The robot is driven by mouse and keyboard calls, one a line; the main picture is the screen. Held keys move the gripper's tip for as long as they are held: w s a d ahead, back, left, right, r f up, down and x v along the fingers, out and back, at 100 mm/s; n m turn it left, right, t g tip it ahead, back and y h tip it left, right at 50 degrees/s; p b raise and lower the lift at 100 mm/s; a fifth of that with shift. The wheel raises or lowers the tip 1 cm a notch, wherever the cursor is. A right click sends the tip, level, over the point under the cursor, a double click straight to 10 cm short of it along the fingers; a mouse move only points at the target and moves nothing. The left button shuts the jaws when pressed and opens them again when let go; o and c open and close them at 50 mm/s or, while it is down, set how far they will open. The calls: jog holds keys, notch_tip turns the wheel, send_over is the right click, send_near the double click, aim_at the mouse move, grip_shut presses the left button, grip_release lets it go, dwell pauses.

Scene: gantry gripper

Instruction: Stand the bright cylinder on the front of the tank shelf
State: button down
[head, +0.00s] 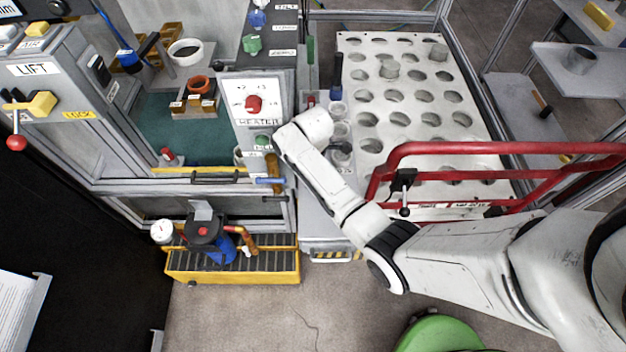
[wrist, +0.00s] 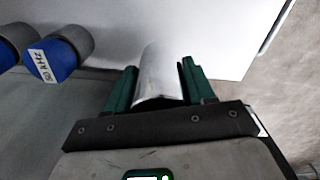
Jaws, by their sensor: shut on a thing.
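My gripper (wrist: 159,68) shows in the wrist view with its two green fingers on either side of a bright, silvery-white cylinder (wrist: 157,82). The gripper is shut on the cylinder, and a pale flat surface lies beyond it. In the head view my arm reaches to the strip beside the heater panel (head: 253,92); the gripper and cylinder are hidden there behind my white wrist.
A blue-ended cylinder labelled "50 kHz" (wrist: 58,58) lies left of the gripper in the wrist view. In the head view, a white plate with holes (head: 395,90) and a red rail (head: 500,148) are at right.

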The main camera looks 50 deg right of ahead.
jog(key=shift+w+d+f, duration=0.1)
jog(key=shift+f, duration=1.5)
jog(key=shift+f+b, duration=0.15)
jog(key=shift+b, duration=0.15)
jog(key=shift+c, duration=2)
grip_release()
